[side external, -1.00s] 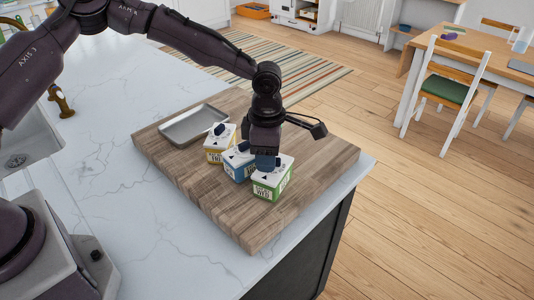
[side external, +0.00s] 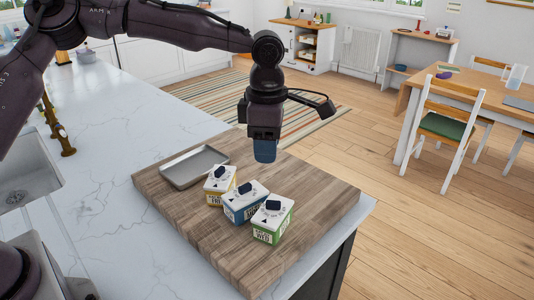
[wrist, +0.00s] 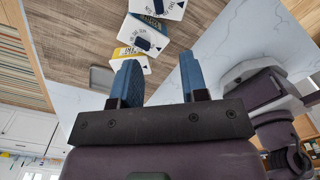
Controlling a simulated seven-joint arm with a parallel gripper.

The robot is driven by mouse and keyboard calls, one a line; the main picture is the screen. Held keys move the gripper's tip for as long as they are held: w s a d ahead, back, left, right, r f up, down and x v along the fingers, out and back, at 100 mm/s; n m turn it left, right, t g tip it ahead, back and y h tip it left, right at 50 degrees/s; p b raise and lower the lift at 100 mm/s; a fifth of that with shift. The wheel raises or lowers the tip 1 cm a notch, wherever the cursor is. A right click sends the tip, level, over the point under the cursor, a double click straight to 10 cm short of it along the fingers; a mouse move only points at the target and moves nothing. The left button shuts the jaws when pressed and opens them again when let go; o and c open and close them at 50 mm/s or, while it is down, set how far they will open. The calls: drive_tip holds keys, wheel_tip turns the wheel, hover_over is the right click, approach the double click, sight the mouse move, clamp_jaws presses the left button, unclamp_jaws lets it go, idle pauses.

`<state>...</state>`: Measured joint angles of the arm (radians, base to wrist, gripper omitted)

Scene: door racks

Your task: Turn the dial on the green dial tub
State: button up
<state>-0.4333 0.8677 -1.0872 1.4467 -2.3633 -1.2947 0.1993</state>
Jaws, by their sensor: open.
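The green dial tub (side external: 271,226) is a small box with a white lid, a dark dial (side external: 272,206) on top and a green label band. It stands upright on the wooden board, front right in the row. My gripper (side external: 265,152) hangs above the board, up and back from the green tub, touching nothing. In the wrist view its two blue fingers (wrist: 159,72) are apart and nothing is between them. The wrist view shows tubs beyond the fingertips, but cut off at its top edge, and I cannot be sure which is green.
A blue dial tub (side external: 243,208) stands close beside the green one, and a yellow dial tub (side external: 218,190) is behind that. A grey metal tray (side external: 193,167) lies at the board's back left. The front left of the wooden board (side external: 205,240) is clear.

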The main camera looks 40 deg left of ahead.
drive_tip(key=shift+d, duration=0.25)
drive_tip(key=c, duration=0.4)
drive_tip(key=shift+m, duration=0.7)
drive_tip(key=d, duration=0.1)
drive_tip(key=s+d, duration=0.1)
drive_tip(key=d, duration=0.1)
drive_tip(key=d+f, duration=0.1)
drive_tip(key=d, duration=0.1)
drive_tip(key=shift+s+d, duration=0.1)
drive_tip(key=shift+s, duration=0.3)
clamp_jaws()
drive_tip(key=s+d+f+m+y, duration=0.5)
drive_tip(key=s+d+f+m, duration=0.35)
drive_tip(key=s+f, duration=0.3)
drive_tip(key=m+t+y, duration=0.6)
drive_tip(key=m+t, duration=0.8)
drive_tip(key=m, duration=1.2)
approach(264, 220)
drive_tip(key=x, duration=0.3)
drive_tip(key=r+x, duration=0.1)
drive_tip(key=x, duration=0.6)
drive_tip(key=shift+r, duration=0.4)
